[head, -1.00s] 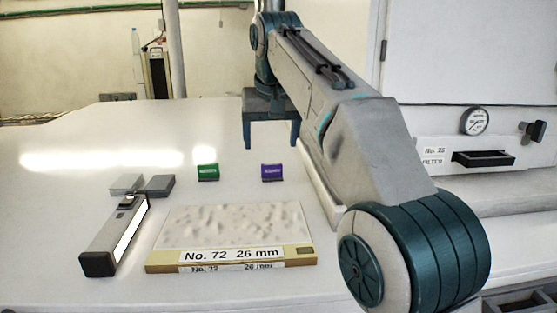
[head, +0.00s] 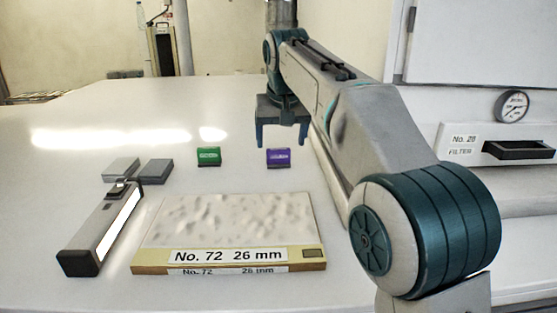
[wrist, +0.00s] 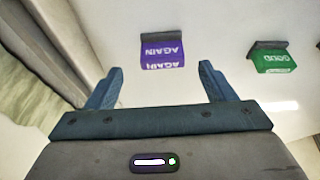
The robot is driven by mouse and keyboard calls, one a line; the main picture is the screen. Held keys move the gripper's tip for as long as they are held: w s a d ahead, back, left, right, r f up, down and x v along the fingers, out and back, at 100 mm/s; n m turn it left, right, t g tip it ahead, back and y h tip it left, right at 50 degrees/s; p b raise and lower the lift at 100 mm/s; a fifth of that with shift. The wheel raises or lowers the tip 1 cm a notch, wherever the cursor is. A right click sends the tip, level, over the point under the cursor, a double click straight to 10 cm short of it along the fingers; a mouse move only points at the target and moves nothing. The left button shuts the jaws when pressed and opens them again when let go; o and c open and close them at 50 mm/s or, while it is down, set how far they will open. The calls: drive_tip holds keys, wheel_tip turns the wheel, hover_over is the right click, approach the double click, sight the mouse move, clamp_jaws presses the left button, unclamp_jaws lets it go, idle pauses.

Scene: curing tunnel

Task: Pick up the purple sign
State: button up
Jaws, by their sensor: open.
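The purple sign (head: 278,156) stands on the white table in a small dark base, behind the textured panel. In the wrist view the purple sign (wrist: 162,54) reads "AGAIN" and lies ahead of the gap between the fingers, apart from them. My gripper (head: 282,143) is open and empty, fingers pointing down, above and behind the purple sign in the head view. Both fingers of my gripper (wrist: 161,85) show in the wrist view. A green sign (head: 209,156) stands to the left of the purple one; in the wrist view this green sign (wrist: 274,61) reads "GOOD".
A textured panel (head: 230,220) labelled "No. 72 26 mm" lies in front of the signs. A long grey device with a lit side (head: 85,250) and grey blocks (head: 155,171) lie at left. A cabinet with a gauge (head: 512,106) stands at right. The table behind the signs is clear.

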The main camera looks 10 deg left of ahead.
sight(278, 150)
drive_tip(key=shift+a+p+x, duration=0.1)
drive_tip(key=shift+p+x, duration=0.15)
drive_tip(key=shift+x, duration=1.1)
drive_tip(key=shift+a+p+x, duration=0.15)
drive_tip(key=shift+p+x, duration=0.1)
drive_tip(key=shift+x, duration=1.15)
drive_tip(key=shift+r, duration=0.15)
drive_tip(key=c, duration=1.1)
